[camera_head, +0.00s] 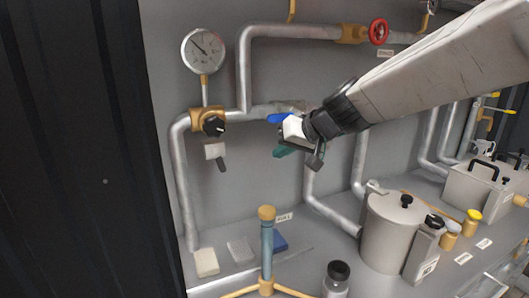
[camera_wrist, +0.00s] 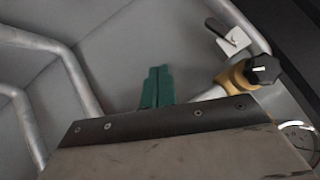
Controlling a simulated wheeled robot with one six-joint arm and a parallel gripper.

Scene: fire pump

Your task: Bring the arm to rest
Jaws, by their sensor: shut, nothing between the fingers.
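My gripper (camera_head: 281,152) is at the end of my white and black arm, which reaches in from the upper right in the head view. Its green fingers are together with nothing between them. They also show in the wrist view (camera_wrist: 157,87), side by side against the grey wall. In the head view the gripper is in front of the pipework, right of the black knob (camera_head: 213,125) on its brass valve. The wrist view shows that black knob (camera_wrist: 264,69) to the right of the fingers. I cannot tell the exact gap between gripper and pipes.
A pressure gauge (camera_head: 204,50) and a red handwheel (camera_head: 378,31) sit on the pipes. Below are a brass-topped post (camera_head: 267,240), a grey canister (camera_head: 388,232), a black-capped jar (camera_head: 337,278) and a grey case (camera_head: 477,188). A dark panel (camera_head: 70,150) stands at left.

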